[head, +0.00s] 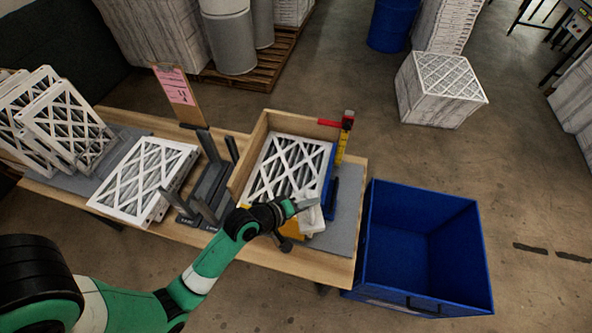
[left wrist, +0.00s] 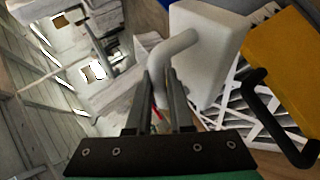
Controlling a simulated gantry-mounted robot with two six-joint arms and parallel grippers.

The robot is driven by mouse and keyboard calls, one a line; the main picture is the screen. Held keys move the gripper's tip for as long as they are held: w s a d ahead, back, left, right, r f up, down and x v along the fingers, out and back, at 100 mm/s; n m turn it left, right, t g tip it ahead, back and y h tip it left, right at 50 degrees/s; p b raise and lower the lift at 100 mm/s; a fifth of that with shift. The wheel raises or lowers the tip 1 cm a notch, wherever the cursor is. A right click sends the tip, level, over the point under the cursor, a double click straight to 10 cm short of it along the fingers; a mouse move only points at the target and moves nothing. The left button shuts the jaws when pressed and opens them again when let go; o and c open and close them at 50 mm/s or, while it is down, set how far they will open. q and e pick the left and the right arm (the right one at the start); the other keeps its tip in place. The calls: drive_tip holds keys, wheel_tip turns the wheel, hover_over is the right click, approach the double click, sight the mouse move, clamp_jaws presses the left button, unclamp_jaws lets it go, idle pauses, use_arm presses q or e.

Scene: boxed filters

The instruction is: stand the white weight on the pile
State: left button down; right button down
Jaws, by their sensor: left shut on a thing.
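My left gripper (head: 302,206) is shut on the curved handle of the white weight (head: 313,222), at the near right corner of the pile. In the left wrist view my left gripper's fingers (left wrist: 163,85) close around the bent white handle, and the weight's white block (left wrist: 212,50) is beside them. The pile of white pleated filters (head: 290,165) sits in a wooden box (head: 262,127). Whether the weight touches anything below is hidden. My right gripper is not in view.
A yellow block with a black handle (left wrist: 285,50) is close beside the white weight. A red and yellow upright gauge (head: 343,135) stands at the box's right. A dark stand (head: 208,185), more filters (head: 145,178) and a blue bin (head: 420,240) flank it.

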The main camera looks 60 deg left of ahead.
use_arm(q)
drive_tip(key=s+a+r+n+g+y+p, duration=0.15)
drive_tip(key=s+a, duration=0.25)
drive_tip(key=a, duration=0.5)
drive_tip(key=s+a+r+n+t+y, duration=0.1)
drive_tip(key=s+a+n+y, duration=0.2)
drive_tip(key=a, duration=0.5)
drive_tip(key=b, duration=1.1)
hover_over(289, 173)
drive_tip(key=shift+f, duration=5)
drive_tip(key=shift+w+f+g, duration=0.15)
drive_tip(key=shift+f+g, duration=0.1)
drive_tip(key=shift+f, duration=1.2)
drive_tip(key=shift+f+m, duration=0.1)
drive_tip(key=shift+m, duration=0.15)
drive_tip(key=c, duration=1.1)
unclamp_jaws()
drive_tip(key=shift+f, duration=0.2)
drive_tip(key=shift+o, duration=1.5)
